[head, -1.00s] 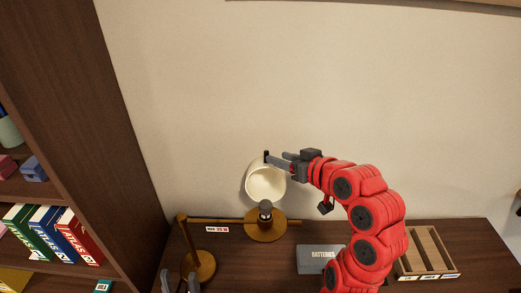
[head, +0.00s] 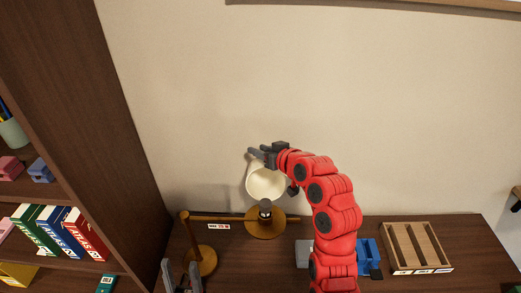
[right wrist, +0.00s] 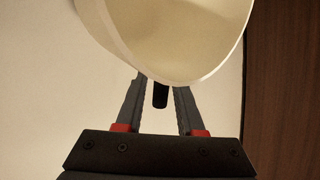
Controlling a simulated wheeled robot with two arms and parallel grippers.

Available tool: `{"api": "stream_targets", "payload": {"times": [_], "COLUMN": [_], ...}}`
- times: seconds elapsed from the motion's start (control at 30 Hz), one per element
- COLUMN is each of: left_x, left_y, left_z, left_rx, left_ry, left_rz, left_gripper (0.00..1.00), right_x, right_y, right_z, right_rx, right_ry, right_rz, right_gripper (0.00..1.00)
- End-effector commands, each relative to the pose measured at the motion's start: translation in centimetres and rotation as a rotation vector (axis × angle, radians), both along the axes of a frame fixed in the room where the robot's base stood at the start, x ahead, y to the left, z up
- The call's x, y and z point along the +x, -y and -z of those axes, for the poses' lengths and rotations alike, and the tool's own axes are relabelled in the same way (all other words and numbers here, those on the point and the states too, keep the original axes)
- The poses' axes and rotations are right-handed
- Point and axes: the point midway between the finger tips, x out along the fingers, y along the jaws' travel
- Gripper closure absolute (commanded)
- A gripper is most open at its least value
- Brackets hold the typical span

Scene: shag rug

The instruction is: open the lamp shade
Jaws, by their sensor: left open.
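The lamp shade (head: 266,184) is cream and tilted up, its open side facing me. The dark bulb part (head: 265,207) and round brass plate (head: 265,228) lie below it, on a brass arm from the lamp stand (head: 204,262). My right gripper (head: 257,152) is at the shade's top edge. In the right wrist view, its open fingers (right wrist: 158,100) stand either side of a short dark tab (right wrist: 160,95) at the rim of the shade (right wrist: 180,40), with gaps on both sides. The fingertips are hidden behind the shade. My left gripper (head: 181,275) is open at the bottom, left of the stand, apart from the shade.
A bookcase (head: 100,120) with books (head: 85,236) stands on the left. On the desk are a wooden tray (head: 418,250), a blue object (head: 368,257) and a grey box (head: 304,253) partly hidden by my right arm. The wall is close behind the lamp.

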Motion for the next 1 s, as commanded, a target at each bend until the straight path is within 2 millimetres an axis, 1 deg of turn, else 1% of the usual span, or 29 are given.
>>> {"api": "stream_targets", "payload": {"times": [0.03,0.17,0.2,1.0], "left_x": [0.0,0.0,0.0,0.0], "left_y": [0.0,0.0,0.0,0.0], "left_z": [-0.01,0.0,0.0,0.0], "left_rx": [0.0,0.0,0.0,0.0], "left_ry": [0.0,0.0,0.0,0.0], "left_rz": [0.0,0.0,0.0,0.0], "left_gripper": [0.5,0.5,0.5,0.5], "right_x": [0.01,0.0,0.0,0.0], "right_y": [0.01,0.02,0.02,0.04], "right_z": [0.0,0.01,0.01,-0.02], "right_rx": [0.0,0.0,0.0,0.0], "right_ry": [0.0,0.0,0.0,0.0], "right_rz": [0.0,0.0,0.0,0.0], "right_gripper": [0.74,0.97,1.0,1.0]}}
